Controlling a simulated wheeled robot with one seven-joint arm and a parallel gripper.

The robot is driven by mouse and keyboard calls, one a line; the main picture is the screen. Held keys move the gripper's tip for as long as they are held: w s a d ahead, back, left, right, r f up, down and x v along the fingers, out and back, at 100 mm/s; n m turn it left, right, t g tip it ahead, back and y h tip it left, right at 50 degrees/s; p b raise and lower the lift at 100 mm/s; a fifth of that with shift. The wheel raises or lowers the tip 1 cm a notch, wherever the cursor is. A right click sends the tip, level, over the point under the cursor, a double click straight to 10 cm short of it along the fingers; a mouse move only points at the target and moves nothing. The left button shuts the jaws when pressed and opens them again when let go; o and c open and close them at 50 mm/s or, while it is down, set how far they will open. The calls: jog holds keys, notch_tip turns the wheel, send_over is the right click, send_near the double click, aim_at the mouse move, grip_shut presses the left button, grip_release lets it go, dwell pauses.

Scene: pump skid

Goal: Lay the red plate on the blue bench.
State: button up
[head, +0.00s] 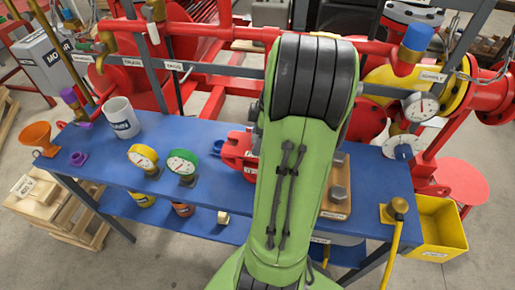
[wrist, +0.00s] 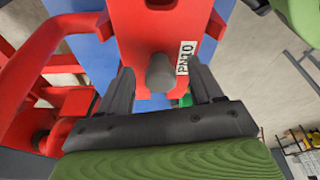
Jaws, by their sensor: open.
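A red plate (wrist: 145,32) with a white PN10 label fills the upper middle of the wrist view. A grey rounded stub (wrist: 160,74) stands at its near end. My gripper (wrist: 162,70) is open, with one dark finger on each side of the stub and visible gaps between. The blue bench (head: 110,168) crosses the head view; blue also shows behind the plate in the wrist view. In the head view a red piece (head: 236,147) shows at the bench beside my green arm, which hides my gripper. I cannot tell whether it is the same plate.
On the bench stand a white mug (head: 121,119), a yellow gauge (head: 143,158), a green gauge (head: 183,164) and an orange funnel (head: 37,137). Red pipework (head: 230,45) runs behind. A yellow bin (head: 438,225) stands at right. The bench's front left has free room.

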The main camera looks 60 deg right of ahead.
jog(key=shift+r, duration=0.1)
grip_shut()
dwell(0.3)
notch_tip(320, 180, up, 10)
jog(key=p, duration=0.3)
jog(key=shift+p, duration=0.4)
